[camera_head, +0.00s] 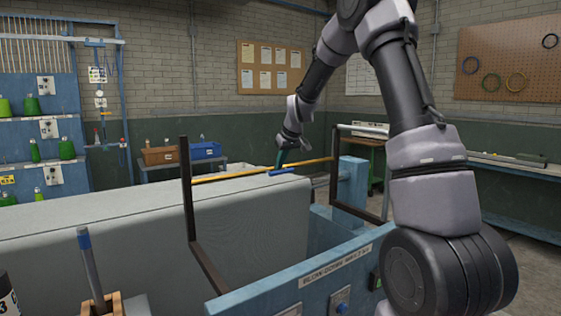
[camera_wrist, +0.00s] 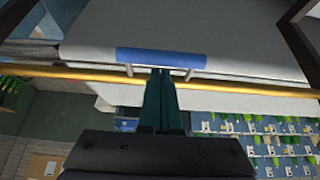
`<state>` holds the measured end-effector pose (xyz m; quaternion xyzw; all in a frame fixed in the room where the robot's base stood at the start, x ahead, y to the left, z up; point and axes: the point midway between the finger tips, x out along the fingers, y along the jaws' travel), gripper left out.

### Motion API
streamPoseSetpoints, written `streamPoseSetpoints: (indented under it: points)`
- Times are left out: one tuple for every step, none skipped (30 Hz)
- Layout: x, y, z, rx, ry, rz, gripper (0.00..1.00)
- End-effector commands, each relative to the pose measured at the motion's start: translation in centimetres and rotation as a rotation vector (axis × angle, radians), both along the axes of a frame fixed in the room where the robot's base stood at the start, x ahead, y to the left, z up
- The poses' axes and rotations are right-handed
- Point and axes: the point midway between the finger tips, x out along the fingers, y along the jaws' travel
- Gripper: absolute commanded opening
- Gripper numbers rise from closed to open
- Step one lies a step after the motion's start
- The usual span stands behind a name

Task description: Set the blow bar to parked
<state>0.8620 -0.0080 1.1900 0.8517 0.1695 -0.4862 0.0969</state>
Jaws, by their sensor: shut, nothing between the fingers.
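The blow bar appears to be the yellow bar (camera_head: 225,177) spanning between two dark uprights above the grey turf-covered bed. A blue grip (camera_head: 282,171) is mounted on short brackets along it. In the wrist view the blue grip (camera_wrist: 160,57) lies just beyond the yellow bar (camera_wrist: 80,76). My gripper (camera_head: 281,164) is shut and empty, pointing down at the bar beside the grip. In the wrist view its green fingertips (camera_wrist: 161,72) overlap the bar, close to the grip; I cannot tell whether they touch. No setting mark for the bar is readable.
A dark frame upright (camera_head: 187,190) stands at the left and another dark frame (camera_head: 335,170) at the right. The blue machine housing (camera_head: 300,280) with a label fills the front. A blue-topped stick (camera_head: 88,265) stands front left. Shelves (camera_head: 40,140) line the far left.

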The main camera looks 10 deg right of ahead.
Motion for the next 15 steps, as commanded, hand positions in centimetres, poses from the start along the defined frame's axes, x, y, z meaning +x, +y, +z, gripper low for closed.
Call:
streamPoseSetpoints:
  points:
    - [0.00,-0.01,0.01,0.000,0.000,0.000,0.00]
    - [-0.01,-0.01,0.02,0.000,0.000,0.000,0.00]
    - [-0.01,-0.01,0.02,0.000,0.000,0.000,0.00]
    - [-0.01,-0.01,0.03,0.000,0.001,0.000,0.00]
    - [-0.03,-0.01,0.04,-0.001,0.002,0.000,0.00]
    - [-0.05,-0.01,0.05,-0.002,0.005,0.000,0.00]
    - [-0.09,-0.02,0.07,-0.003,0.008,0.000,0.00]
    - [-0.12,-0.04,0.10,-0.005,0.012,-0.001,0.00]
    - [-0.18,-0.09,0.16,-0.007,0.019,-0.001,0.00]
    - [-0.25,-0.14,0.20,-0.011,0.027,-0.001,0.00]
    - [-0.30,-0.17,0.25,-0.014,0.033,-0.001,0.00]
    - [-0.40,-0.18,0.29,-0.018,0.042,0.000,0.00]
    - [-0.46,-0.19,0.29,-0.020,0.047,0.001,0.00]
    - [-0.50,-0.21,0.30,-0.021,0.050,0.001,0.00]
    - [-0.55,-0.20,0.32,-0.023,0.054,0.001,0.00]
